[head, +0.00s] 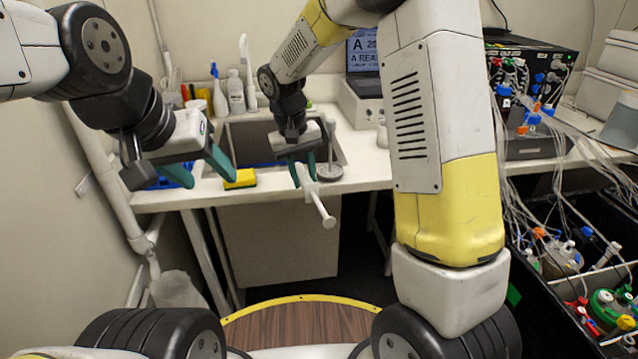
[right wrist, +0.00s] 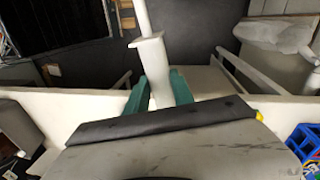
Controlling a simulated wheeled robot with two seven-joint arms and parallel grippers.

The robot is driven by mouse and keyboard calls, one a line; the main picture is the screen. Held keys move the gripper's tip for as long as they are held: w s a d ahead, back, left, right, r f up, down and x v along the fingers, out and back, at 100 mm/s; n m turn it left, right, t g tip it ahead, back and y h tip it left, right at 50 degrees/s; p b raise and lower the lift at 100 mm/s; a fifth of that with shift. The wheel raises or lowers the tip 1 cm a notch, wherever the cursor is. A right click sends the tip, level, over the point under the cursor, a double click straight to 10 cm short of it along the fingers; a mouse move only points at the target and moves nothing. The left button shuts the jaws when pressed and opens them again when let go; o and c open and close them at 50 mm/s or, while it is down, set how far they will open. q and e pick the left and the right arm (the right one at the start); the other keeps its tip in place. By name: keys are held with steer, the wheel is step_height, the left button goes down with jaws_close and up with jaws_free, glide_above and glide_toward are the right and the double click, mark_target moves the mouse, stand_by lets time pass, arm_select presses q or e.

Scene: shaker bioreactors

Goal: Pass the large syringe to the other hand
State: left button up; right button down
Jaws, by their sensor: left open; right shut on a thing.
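The large white syringe (head: 318,204) is held in my right gripper (head: 303,172), in front of the sink counter. Its plunger end points down and toward the camera in the head view. In the right wrist view the syringe (right wrist: 149,50) runs up and away from between the green fingers of my right gripper (right wrist: 160,92), which are shut on it. My left gripper (head: 200,168) is open and empty to the left of the syringe, clearly apart from it, with its green fingers over the counter's front edge.
The counter (head: 360,178) has a sink (head: 258,135), a yellow sponge (head: 240,179) and several bottles (head: 236,92) at the back. A laptop (head: 366,55) stands behind. Tubed equipment (head: 535,100) and bioreactor vessels (head: 560,258) fill the right side. Open space lies in front of the counter.

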mark_target(315, 191)
arm_select(q)
steer(key=w+d+f+n+y, duration=0.1)
steer(key=d+f, duration=0.3)
steer(key=d, duration=0.3)
steer(key=d+f+n+g+y, duration=0.1)
steer(key=d+f, duration=0.4)
steer(key=d, duration=0.2)
steer(key=w+d+f+n+y, duration=0.1)
steer(key=d+f, duration=0.3)
steer(key=d, duration=0.3)
steer(key=shift+w+f+g, duration=0.15)
steer(key=shift+w+g, duration=0.15)
steer(key=shift+w, duration=0.05)
steer(key=w+a, duration=0.1)
steer(key=w, duration=0.7)
steer(key=w+a, duration=0.1)
steer(key=w, duration=0.3)
steer(key=shift+a+f, duration=0.25)
steer(key=shift+a, duration=0.1)
steer(key=shift+x, duration=1)
steer(key=shift+f, duration=0.45)
jaws_close()
arm_select(e)
steer(key=c, duration=1)
jaws_free()
